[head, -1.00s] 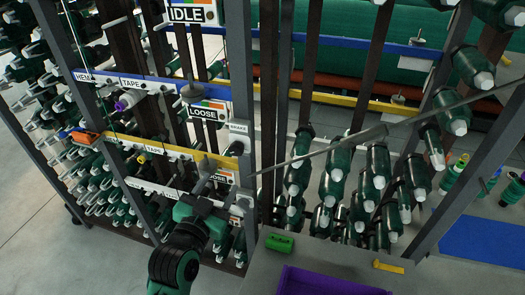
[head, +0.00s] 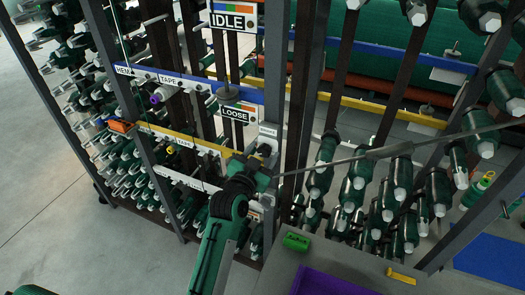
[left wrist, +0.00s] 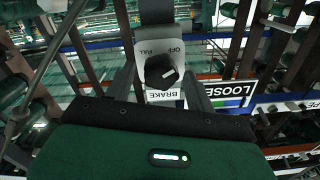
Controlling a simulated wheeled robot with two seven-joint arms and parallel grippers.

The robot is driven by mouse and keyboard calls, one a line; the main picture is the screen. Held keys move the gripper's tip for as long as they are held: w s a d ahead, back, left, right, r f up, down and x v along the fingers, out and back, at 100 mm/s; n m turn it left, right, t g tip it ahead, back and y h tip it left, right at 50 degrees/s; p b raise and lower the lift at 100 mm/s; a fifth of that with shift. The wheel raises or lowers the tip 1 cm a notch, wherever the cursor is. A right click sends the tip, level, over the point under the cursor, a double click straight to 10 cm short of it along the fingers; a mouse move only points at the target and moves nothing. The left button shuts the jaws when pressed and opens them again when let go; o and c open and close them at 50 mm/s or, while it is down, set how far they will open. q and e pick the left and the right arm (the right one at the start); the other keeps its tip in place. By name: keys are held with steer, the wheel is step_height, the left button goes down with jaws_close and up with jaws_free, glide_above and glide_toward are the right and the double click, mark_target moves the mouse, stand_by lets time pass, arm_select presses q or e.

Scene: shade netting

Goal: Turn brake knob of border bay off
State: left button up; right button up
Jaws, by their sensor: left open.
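A black brake knob (left wrist: 160,71) sits on a white plate (left wrist: 161,96) marked BRAKE, OFF and FULL in the left wrist view. The plate appears upside down there. My left gripper (left wrist: 161,84) is open, with one finger on each side of the knob. I cannot tell whether the fingers touch it. In the head view my left gripper (head: 264,158) is at the grey post by the yellow rail, just below a small white BRAKE label (head: 268,130). It hides most of the plate there. The bay's name is not readable. My right gripper is not in view.
A LOOSE sign (head: 237,114) hangs left of the post, with an IDLE sign (head: 233,18) above. Blue and yellow rails cross the rack. Green spools crowd both sides. A grey bench with a green block (head: 296,241) and purple tray (head: 325,282) stands below right.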

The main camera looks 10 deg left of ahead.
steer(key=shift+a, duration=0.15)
arm_select(q)
steer(key=shift+c, duration=0.6)
steer(key=c, duration=0.9)
steer(key=shift+o, duration=0.3)
steer(key=shift+r+n+p, duration=0.15)
steer(key=shift+n+p, duration=0.3)
steer(key=shift+n, duration=1.15)
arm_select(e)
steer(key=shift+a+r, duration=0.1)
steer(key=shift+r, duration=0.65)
arm_select(q)
steer(key=o, duration=1)
steer(key=shift+w, duration=0.1)
steer(key=shift+c, duration=0.2)
